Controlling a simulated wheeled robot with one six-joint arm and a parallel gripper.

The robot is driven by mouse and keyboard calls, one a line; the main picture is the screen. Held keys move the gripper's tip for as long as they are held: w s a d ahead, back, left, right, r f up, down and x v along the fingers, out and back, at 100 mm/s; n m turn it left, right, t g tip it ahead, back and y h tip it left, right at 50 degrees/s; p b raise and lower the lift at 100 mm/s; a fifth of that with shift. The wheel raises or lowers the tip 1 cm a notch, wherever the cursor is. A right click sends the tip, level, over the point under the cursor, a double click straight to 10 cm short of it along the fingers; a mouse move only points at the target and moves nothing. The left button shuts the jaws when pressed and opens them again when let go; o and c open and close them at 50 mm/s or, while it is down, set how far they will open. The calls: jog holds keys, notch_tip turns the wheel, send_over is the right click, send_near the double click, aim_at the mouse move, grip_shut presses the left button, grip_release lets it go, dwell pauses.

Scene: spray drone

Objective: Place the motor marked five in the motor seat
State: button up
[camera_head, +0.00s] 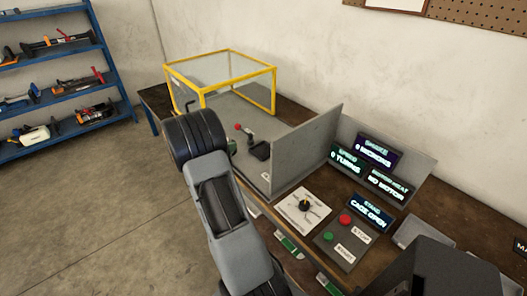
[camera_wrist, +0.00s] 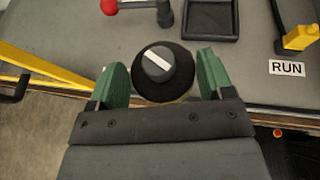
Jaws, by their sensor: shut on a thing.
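My gripper (camera_wrist: 162,82) is seen in the wrist view, its two green fingers closed on either side of a round black motor (camera_wrist: 158,87). The motor is over the front edge of the grey test bed (camera_wrist: 60,55). A red-handled lever (camera_wrist: 110,6) with a dark post lies ahead of it on the bed; it also shows in the head view (camera_head: 238,127). I cannot pick out the motor seat. In the head view my arm hides the motor.
A black tray (camera_wrist: 209,35) is ahead right on the bed. A yellow-framed cage (camera_head: 222,58) stands at the back, and a grey partition (camera_head: 308,150) stands to the right. Lit displays (camera_head: 370,213), one reading CAGE OPEN, a dial plate (camera_head: 290,204) and buttons are beyond the partition.

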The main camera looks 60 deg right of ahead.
jog(key=s+d+r+m+g, duration=0.25)
jog(key=s+d+r, duration=0.35)
jog(key=s+d, duration=0.4)
send_over(261, 153)
notch_tip(261, 153, down, 4)
jog(key=shift+w+f+p, duration=0.15)
jog(key=shift+f+p, duration=0.25)
jog(key=shift+f, duration=2.2)
jog(key=shift+f, duration=0.1)
jog(key=shift+f, duration=0.15)
jog(key=o, duration=1.3)
